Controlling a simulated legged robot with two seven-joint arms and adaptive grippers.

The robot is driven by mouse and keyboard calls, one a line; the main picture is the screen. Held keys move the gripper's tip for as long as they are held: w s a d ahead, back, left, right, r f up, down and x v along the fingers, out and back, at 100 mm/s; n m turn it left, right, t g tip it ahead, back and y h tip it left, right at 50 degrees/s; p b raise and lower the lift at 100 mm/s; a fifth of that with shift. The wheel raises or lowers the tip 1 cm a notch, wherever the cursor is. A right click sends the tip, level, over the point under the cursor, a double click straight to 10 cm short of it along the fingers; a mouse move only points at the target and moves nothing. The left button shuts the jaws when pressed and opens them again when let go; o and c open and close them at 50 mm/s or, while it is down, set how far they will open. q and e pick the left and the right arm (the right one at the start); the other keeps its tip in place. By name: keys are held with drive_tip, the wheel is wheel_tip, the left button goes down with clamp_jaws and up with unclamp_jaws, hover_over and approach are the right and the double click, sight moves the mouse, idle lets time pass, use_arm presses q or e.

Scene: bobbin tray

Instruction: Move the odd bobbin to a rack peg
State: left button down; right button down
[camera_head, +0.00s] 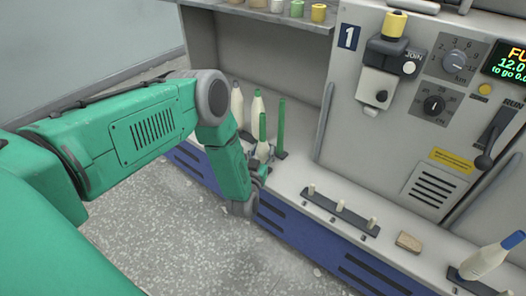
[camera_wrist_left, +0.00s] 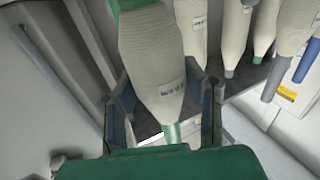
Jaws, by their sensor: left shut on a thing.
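A cream bobbin with a green tip (camera_head: 263,150) stands on the machine's ledge at the near end of the bobbin group. My left gripper (camera_head: 260,170) is at its lower part, and the arm partly hides it. In the left wrist view the bobbin (camera_wrist_left: 152,55) sits between the two fingers of the gripper (camera_wrist_left: 163,98), which is shut on it. It has a small printed label and green ends. The rack (camera_head: 340,211) is a dark strip on the ledge with three short pale pegs, all bare. My right gripper is not in view.
Other cream bobbins (camera_head: 236,105) and a thin green tube (camera_head: 281,128) stand close to the held bobbin. A tan block (camera_head: 408,241) lies right of the rack. A blue-tipped bobbin (camera_head: 487,259) leans at the far right. The control panel (camera_head: 440,120) rises behind.

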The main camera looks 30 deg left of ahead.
sight(261, 157)
use_arm(q)
drive_tip(key=shift+f, duration=0.3)
drive_tip(key=c, duration=1.3)
unclamp_jaws()
drive_tip(key=shift+o, duration=0.2)
drive_tip(key=shift+p+v, duration=0.7)
drive_tip(key=shift+v, duration=0.85)
drive_tip(key=p+v, duration=0.3)
drive_tip(key=v, duration=0.5)
